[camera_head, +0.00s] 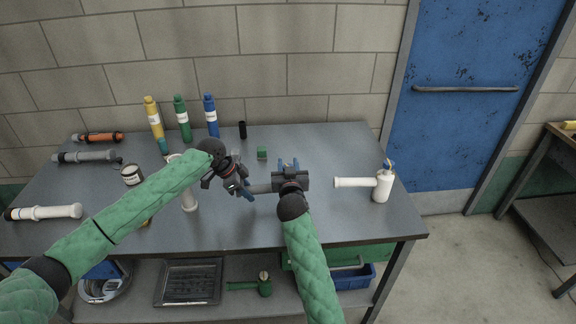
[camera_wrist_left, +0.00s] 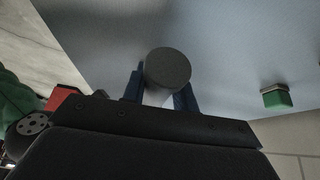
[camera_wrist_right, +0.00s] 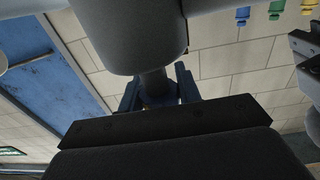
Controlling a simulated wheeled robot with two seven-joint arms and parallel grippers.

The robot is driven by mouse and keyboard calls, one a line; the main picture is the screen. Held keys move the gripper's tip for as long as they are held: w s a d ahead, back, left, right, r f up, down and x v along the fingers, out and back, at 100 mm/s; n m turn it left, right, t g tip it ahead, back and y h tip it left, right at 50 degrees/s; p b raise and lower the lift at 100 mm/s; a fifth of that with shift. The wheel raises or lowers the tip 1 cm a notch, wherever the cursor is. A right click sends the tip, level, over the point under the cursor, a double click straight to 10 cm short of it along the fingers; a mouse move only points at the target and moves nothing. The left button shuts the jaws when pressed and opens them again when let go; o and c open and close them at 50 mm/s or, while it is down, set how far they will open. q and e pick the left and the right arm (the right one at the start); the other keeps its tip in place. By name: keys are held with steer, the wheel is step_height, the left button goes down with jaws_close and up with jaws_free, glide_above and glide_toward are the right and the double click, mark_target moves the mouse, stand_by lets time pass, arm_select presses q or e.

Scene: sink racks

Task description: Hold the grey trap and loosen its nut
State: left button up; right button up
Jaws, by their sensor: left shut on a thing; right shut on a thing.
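The grey trap (camera_head: 262,188) is held over the table between my two grippers; in the head view a grey tube of it shows. My left gripper (camera_head: 247,194) is shut on a grey part with a dark round end (camera_wrist_left: 168,67), between its blue fingers. My right gripper (camera_head: 289,163) is shut on a narrow grey part (camera_wrist_right: 156,86) beside a wide grey cylinder (camera_wrist_right: 135,35). The right gripper hides much of the trap from the head view. I cannot tell which held part is the nut.
A white trap (camera_head: 381,187) stands at the right, its pipe pointing left. Yellow (camera_head: 153,118), green (camera_head: 181,117) and blue (camera_head: 210,115) bottles stand at the back. A small green block (camera_head: 262,153) lies behind the grippers. Pipes and a jar (camera_head: 132,174) are at the left.

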steer(key=o, duration=1)
step_height(320, 180, up, 10)
steer(key=shift+w, duration=0.1)
